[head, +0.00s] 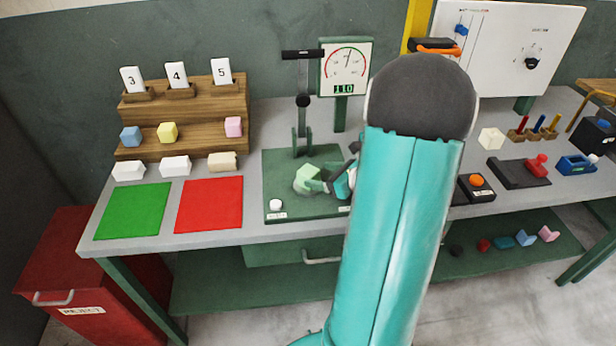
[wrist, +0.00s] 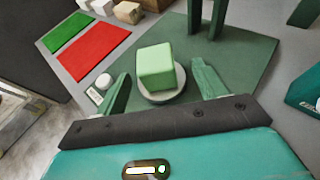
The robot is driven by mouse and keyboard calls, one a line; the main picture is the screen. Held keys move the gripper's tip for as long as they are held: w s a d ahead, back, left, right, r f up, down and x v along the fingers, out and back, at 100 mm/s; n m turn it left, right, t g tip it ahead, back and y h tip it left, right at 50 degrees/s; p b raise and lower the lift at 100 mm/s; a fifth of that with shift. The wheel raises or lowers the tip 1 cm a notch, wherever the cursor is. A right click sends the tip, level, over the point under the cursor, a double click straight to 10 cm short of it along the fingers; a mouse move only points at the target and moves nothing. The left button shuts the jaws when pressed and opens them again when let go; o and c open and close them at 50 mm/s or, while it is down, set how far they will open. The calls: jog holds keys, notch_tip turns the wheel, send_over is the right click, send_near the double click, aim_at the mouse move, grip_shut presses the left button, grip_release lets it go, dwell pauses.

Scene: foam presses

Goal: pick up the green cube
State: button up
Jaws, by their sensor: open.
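The light green cube (head: 307,173) rests on a round pale plate (head: 302,187) on the dark green press base (head: 285,205). In the wrist view the cube (wrist: 155,67) sits upright on the round plate (wrist: 162,97), beyond and between my fingers. My gripper (wrist: 160,85) is open, with one green finger on each side and a gap to the cube. In the head view my gripper (head: 328,182) is beside the cube at its right, partly hidden by my teal arm.
A press lever (head: 303,100) and a dial gauge (head: 345,70) stand behind the cube. A white button (head: 276,205) is at the base's front left. Green (head: 133,210) and red (head: 209,204) mats lie left. A wooden stepped rack (head: 185,110) holds foam cubes and numbered cards.

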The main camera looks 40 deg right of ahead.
aim_at(304, 172)
jog(key=x, duration=0.7)
jog(key=shift+a, duration=0.3)
jog(key=shift+s+r, duration=0.1)
jog(key=shift+c, duration=0.2)
jog(key=c, duration=1.1)
jog(key=shift+r, duration=0.1)
